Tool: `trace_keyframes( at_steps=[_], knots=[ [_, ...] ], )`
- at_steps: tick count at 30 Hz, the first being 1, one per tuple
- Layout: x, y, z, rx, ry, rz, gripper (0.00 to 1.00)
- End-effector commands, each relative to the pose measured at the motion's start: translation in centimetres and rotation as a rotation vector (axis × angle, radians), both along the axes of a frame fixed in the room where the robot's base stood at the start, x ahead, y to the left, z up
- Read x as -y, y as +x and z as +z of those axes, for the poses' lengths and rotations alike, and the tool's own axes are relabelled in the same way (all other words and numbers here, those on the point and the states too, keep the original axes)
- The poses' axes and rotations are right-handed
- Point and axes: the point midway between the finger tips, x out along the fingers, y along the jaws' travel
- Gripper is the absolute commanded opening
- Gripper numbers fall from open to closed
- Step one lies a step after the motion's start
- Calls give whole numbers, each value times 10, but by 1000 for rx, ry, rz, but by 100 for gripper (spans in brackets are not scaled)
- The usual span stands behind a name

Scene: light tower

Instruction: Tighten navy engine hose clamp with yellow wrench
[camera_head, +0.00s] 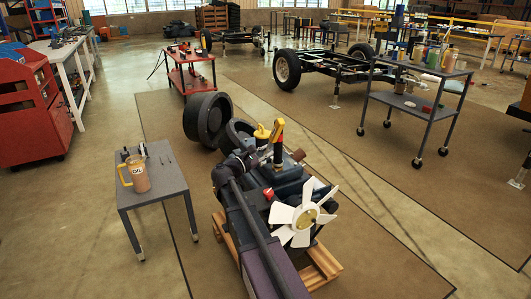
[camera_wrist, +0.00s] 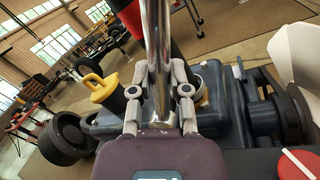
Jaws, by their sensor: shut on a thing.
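My gripper (camera_wrist: 160,92) is shut on a bright chrome shaft (camera_wrist: 158,38), with a finger on each side of it. In the head view an upright tool with a yellow end (camera_head: 279,128) and red and dark parts stands over the engine beside my wrist; it appears to be the yellow wrench. The navy engine (camera_head: 290,178) lies below and beyond my gripper, and it shows in the wrist view (camera_wrist: 225,105). My arm hides part of the engine. I cannot make out the hose clamp, nor whether the tool touches it.
A white fan (camera_head: 302,215) is on the engine's near end, and a yellow cap (camera_wrist: 103,88) stands on its top. The engine rests on a wooden pallet (camera_head: 322,268). A small grey table (camera_head: 165,186) with a mug (camera_head: 136,175) stands left.

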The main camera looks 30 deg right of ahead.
Motion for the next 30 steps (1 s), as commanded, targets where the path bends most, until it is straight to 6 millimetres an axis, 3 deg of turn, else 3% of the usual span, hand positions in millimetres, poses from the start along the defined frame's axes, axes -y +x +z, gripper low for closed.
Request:
trace_keyframes(
  at_steps=[3, 4, 6, 30],
  knots=[
    [0, 0, 0, 0, -1, 0, 0],
    [0, 0, 0, 0, -1, 0, 17],
    [0, 0, 0, -1, -2, 0, 0],
    [2, -9, -5, 117, -25, 38, 0]
  ],
)
